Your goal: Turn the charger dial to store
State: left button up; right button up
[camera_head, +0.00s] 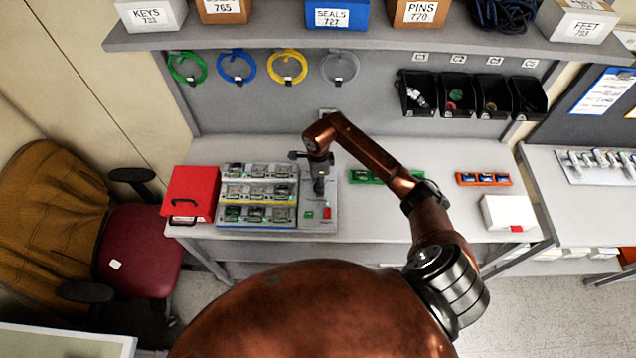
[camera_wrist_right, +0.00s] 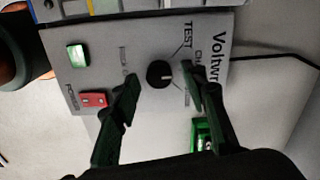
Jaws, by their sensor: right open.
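The charger (camera_head: 318,222) is a light grey panel at the right end of the rack on the bench. In the right wrist view its black round dial (camera_wrist_right: 159,74) has a small pale mark; the setting is too small to tell. "TEST" and part of a "CH..." label are readable; other labels are blurred or hidden. My right gripper (camera_head: 319,188) points down over the charger. In the wrist view the right gripper (camera_wrist_right: 160,80) is open, its fingers on either side of the dial with visible gaps. My left gripper is out of view.
The panel has a green indicator (camera_wrist_right: 77,55) and a red power switch (camera_wrist_right: 93,100). A battery rack (camera_head: 257,220) and red box (camera_head: 190,192) stand left of it. A green strip (camera_head: 366,176), orange tray (camera_head: 483,179) and white box (camera_head: 508,212) lie right. A shelf overhangs behind.

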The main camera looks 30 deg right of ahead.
jog(key=shift+f, duration=0.25)
grip_shut()
dwell(0.4)
